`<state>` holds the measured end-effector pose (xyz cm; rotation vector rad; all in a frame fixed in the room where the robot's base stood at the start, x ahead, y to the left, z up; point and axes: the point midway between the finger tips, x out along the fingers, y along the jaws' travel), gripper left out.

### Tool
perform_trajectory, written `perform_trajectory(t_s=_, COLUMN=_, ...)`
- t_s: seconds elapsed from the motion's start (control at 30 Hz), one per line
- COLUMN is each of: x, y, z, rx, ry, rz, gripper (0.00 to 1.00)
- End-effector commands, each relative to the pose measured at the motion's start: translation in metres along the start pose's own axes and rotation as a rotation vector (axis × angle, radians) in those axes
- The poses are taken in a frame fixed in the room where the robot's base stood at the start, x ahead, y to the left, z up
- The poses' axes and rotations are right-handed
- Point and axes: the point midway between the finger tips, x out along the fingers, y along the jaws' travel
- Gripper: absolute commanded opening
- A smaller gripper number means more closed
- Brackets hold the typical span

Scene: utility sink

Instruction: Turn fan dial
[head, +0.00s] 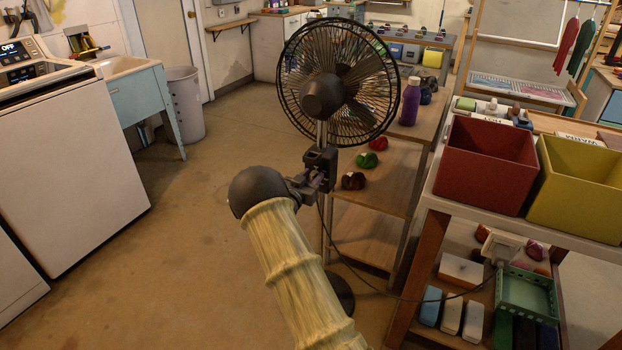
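A black standing fan (322,97) with a round wire cage stands at the centre of the head view, seen from behind its motor housing. Its pole runs down to a dark round base (341,292), partly hidden by my arm. A dark box (321,157) is on or in front of the pole below the cage. My gripper (317,181) is at the pole, just under and against this box in the picture. I cannot make out the dial, nor whether the fingers touch it. The fingers are too small and dark to tell their opening.
Wooden shelves (372,232) with yarn balls and a purple bottle (410,101) stand close right of the fan. A table with red (484,165) and yellow (580,188) bins is at right. A cable crosses low. Floor (170,245) at left is clear.

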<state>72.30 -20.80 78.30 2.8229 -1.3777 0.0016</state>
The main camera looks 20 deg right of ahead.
Motion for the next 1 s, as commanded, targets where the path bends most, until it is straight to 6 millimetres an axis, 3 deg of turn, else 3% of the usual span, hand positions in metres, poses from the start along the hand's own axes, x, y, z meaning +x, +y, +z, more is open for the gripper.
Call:
perform_trajectory(t_s=0.23, x=0.0007, y=-0.0001, z=0.0001, rx=0.0, ry=-0.001, rz=0.0, gripper=0.36)
perform_trajectory(t_s=0.4, x=0.0005, y=-0.0001, z=0.0, rx=0.0, ry=-0.001, rz=0.0, gripper=0.08)
perform_trajectory(t_s=1.0, x=0.0003, y=0.0019, z=0.0033, rx=0.143, ry=-0.001, rz=0.0, gripper=0.08)
